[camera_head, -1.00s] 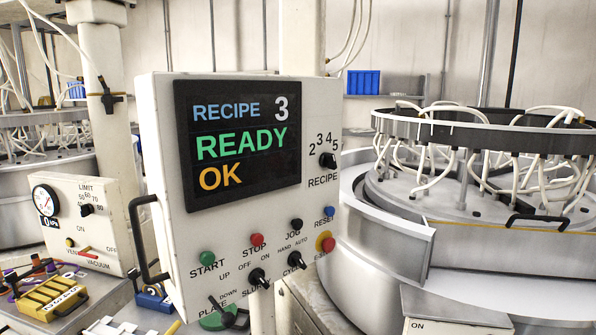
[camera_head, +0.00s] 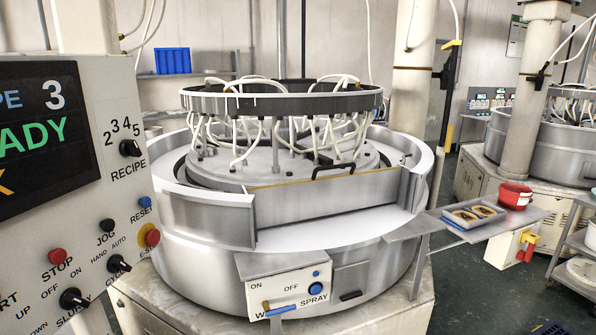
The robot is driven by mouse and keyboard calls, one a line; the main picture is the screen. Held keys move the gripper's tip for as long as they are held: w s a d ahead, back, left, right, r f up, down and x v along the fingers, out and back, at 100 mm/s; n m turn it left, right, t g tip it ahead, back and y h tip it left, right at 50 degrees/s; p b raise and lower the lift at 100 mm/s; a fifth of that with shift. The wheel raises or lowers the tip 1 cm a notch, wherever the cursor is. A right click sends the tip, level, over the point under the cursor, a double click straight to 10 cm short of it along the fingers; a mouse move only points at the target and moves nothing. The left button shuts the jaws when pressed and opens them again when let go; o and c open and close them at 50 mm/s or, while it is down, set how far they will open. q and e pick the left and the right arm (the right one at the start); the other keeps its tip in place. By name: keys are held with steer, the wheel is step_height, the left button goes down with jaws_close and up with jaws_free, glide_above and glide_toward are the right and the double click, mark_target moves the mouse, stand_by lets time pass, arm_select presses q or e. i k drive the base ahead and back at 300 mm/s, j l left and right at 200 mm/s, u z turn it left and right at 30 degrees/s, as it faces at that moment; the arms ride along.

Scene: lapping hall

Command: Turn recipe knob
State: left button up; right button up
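The recipe knob (camera_head: 130,148) is a small black rotary knob on the right part of the white control panel (camera_head: 118,85), at the left of the view. The numbers 2 to 5 arc above it and the word RECIPE is printed below it. The panel's dark screen (camera_head: 45,135) is cut by the left edge and shows a 3 in its top line, with part of a green READY line. Neither of my grippers is in view, and nothing touches the knob.
Other buttons and switches, including a red stop button (camera_head: 57,256), sit below the knob. A large round lapping machine (camera_head: 220,215) fills the middle. A side shelf (camera_head: 400,226) with a tray (camera_head: 470,222) and a red bowl (camera_head: 515,195) juts out at right.

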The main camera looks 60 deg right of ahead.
mark_target(128, 148)
steer(key=z, duration=0.85)
steer(key=l+z, duration=0.1)
steer(key=z, duration=0.3)
steer(key=i+l+z, duration=0.1)
steer(key=z, duration=0.35)
steer(key=i+z, duration=0.1)
steer(key=z, duration=0.3)
steer(key=i+l+z, duration=0.1)
steer(key=z, duration=0.35)
steer(key=i+z, duration=0.4)
steer(key=i, duration=0.15)
steer(key=i+z, duration=0.35)
steer(key=i, duration=0.2)
steer(key=l+u, duration=0.45)
steer(key=l, duration=0.5)
steer(key=u, duration=2.8)
